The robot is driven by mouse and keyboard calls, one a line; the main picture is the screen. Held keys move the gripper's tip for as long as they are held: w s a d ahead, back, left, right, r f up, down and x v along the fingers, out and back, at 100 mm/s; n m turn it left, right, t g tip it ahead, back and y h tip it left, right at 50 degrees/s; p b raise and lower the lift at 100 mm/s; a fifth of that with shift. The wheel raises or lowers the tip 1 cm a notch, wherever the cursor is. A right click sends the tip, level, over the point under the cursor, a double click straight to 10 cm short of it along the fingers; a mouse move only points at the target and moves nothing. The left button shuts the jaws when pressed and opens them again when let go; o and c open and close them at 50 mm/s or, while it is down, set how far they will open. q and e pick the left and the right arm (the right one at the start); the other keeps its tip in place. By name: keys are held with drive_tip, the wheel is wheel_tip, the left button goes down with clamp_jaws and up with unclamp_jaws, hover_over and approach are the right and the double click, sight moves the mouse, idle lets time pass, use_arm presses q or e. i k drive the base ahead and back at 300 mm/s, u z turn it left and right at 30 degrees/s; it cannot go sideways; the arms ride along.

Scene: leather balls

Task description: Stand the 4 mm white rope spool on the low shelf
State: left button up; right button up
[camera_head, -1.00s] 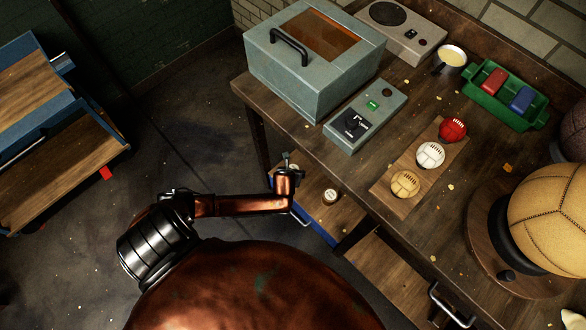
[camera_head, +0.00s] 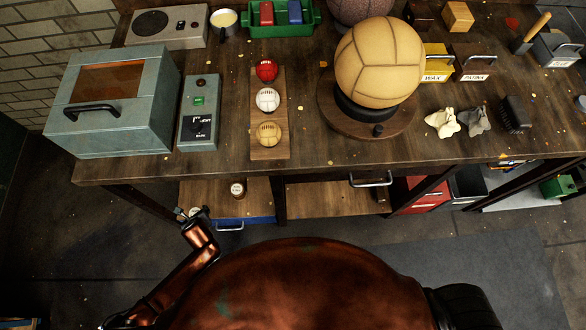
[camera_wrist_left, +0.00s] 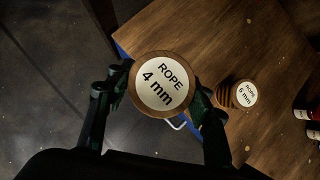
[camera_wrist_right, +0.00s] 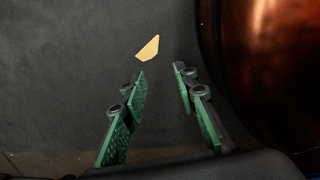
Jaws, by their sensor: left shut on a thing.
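The 4 mm rope spool (camera_wrist_left: 162,85) is in my left gripper (camera_wrist_left: 160,98), its round wooden end with the white "ROPE 4 mm" label facing the left wrist camera. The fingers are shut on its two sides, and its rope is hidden. In the head view my left gripper (camera_head: 195,214) is at the left front edge of the low shelf (camera_head: 258,207) under the bench. The shelf board (camera_wrist_left: 205,40) fills the right of the left wrist view. My right gripper (camera_wrist_right: 160,72) is open and empty over dark floor, outside the head view.
A 6 mm rope spool (camera_wrist_left: 245,93) stands on the low shelf, right of the held spool; it also shows in the head view (camera_head: 238,190). Small bottles (camera_wrist_left: 312,122) are farther right. Bare board lies beyond the spools. The bench top (camera_head: 220,165) overhangs the shelf.

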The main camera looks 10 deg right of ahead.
sight(327, 196)
drive_tip(key=k, duration=1)
drive_tip(key=u, duration=1.8)
drive_tip(key=i, duration=0.65)
drive_tip(key=z, duration=3.65)
drive_tip(key=i, duration=0.5)
drive_tip(key=u, duration=0.05)
